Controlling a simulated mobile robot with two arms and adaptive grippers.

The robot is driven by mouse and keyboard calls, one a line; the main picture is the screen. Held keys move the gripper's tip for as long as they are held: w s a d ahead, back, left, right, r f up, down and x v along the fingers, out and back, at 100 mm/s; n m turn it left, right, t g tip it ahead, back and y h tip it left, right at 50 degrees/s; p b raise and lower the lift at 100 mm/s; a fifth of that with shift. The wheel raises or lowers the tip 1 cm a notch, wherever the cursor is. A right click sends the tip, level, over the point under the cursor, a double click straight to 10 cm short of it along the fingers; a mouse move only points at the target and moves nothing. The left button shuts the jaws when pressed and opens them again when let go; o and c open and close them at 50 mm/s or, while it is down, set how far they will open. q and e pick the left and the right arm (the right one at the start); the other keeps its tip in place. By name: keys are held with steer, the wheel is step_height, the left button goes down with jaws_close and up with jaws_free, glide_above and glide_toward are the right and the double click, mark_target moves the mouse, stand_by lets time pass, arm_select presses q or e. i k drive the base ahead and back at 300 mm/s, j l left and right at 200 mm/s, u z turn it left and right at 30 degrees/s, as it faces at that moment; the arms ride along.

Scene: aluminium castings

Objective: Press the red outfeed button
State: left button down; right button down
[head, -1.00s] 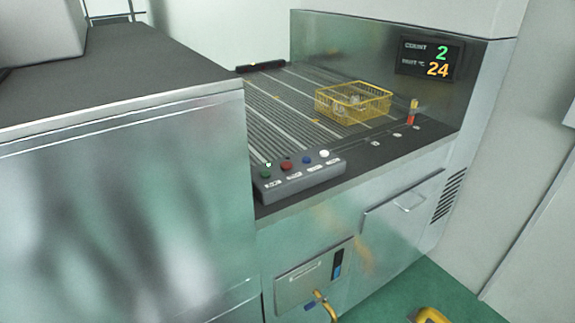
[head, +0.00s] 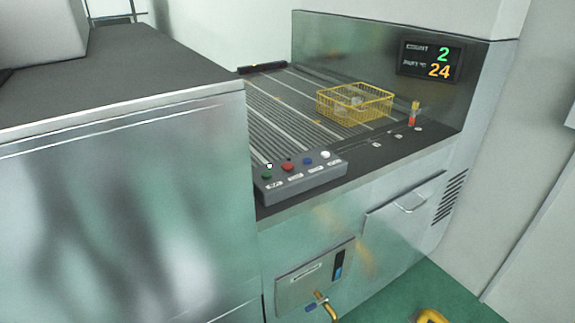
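A grey control box (head: 305,184) sits on the front edge of the conveyor counter. It carries a row of small buttons. From left to right they are a green button (head: 266,176), the red button (head: 288,166), a blue button (head: 307,161) and a white button (head: 325,154). Each has a small label in front of it, too small to read. Nothing covers the red button. Neither of my grippers is in view.
A yellow wire basket (head: 355,103) with some pale parts stands on the roller conveyor (head: 290,110). A large metal cabinet (head: 130,200) fills the left. A yellow object (head: 432,316) is cut off at the bottom.

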mark_target(286, 167)
steer(key=i+l+u, duration=0.1)
steer(key=u, duration=0.55)
steer(key=i+l+u, duration=0.1)
steer(key=l+u, duration=0.2)
steer(key=l, duration=0.65)
steer(key=l+u, duration=0.3)
steer(key=l, duration=1.15)
